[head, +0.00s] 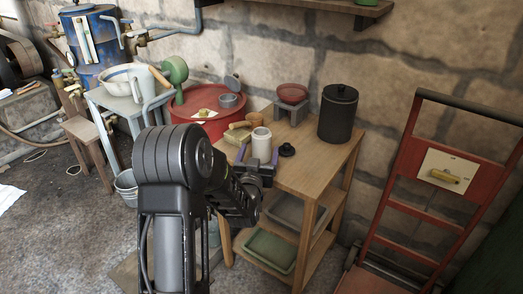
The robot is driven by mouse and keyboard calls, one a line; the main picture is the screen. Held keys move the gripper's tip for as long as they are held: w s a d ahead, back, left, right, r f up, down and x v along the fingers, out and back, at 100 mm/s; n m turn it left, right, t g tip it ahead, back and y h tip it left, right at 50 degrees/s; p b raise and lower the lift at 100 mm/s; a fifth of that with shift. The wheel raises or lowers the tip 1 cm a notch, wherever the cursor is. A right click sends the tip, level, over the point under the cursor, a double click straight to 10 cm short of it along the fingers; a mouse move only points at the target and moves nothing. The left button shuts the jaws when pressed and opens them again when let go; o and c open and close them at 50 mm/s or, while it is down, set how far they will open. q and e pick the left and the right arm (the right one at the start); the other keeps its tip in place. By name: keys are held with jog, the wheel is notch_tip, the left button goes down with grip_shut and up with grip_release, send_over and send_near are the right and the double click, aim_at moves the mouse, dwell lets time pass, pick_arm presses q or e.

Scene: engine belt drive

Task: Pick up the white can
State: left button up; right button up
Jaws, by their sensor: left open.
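The white can (261,141) stands upright on the wooden table (318,163), near its front left part. My left gripper (259,155) is open, with its purple fingers pointing at the can. One finger shows on each side of the can's lower part in the head view. I cannot tell whether the fingers touch it or how far they reach around it. The gripper hides the can's base. My right gripper is not in view.
A small black knobbed lid (287,150) lies just right of the can. A tan block (237,135) and brown pot (240,125) sit close behind left. A dark canister (338,113) and red bowl (292,94) stand farther back. A red hand truck (405,195) stands right of the table.

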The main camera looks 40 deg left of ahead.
aim_at(260, 150)
pick_arm(q)
jog(key=x, duration=0.4)
jog(key=shift+w, duration=0.15)
dwell(0.4)
jog(key=shift+r, duration=0.1)
jog(key=c, duration=1.7)
